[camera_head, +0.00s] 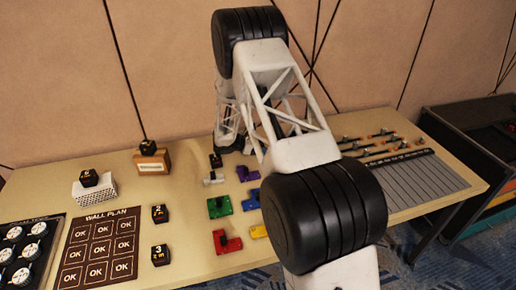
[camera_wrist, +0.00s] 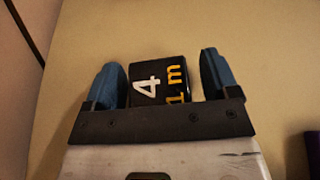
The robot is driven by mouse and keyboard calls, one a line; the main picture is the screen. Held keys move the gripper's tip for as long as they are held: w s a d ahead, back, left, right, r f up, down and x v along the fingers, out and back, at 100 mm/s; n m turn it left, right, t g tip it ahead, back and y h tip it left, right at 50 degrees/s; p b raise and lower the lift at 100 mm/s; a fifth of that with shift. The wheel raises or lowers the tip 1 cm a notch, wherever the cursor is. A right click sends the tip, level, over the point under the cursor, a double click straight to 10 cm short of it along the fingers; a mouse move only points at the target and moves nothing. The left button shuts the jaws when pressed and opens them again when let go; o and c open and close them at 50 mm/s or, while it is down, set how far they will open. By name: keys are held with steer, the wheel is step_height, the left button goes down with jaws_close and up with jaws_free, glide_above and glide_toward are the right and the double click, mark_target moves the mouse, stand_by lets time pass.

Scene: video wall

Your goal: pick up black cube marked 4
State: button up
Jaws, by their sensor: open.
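The black cube marked 4 (camera_wrist: 160,84), with a white 4 and yellow "1 m" lettering, sits in the wrist view between the two blue fingers of my gripper (camera_wrist: 161,76). The gripper is open, with a gap on each side of the cube. The lower part of the cube is hidden behind the dark gripper bar. In the head view my own arm covers much of the middle, and I cannot make out the fingers or the 4 marking there.
On the table (camera_head: 190,185) stand black cubes marked 2 (camera_head: 159,213) and 3 (camera_head: 160,255). Another black cube rests on a white mesh block (camera_head: 98,192), and one on a wooden block (camera_head: 153,163). A wall plan board (camera_head: 97,247) and coloured pieces lie nearby.

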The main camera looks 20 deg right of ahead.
steer(key=shift+c, duration=0.2)
steer(key=c, duration=1)
steer(key=shift+r, duration=0.15)
steer(key=shift+r, duration=4.9)
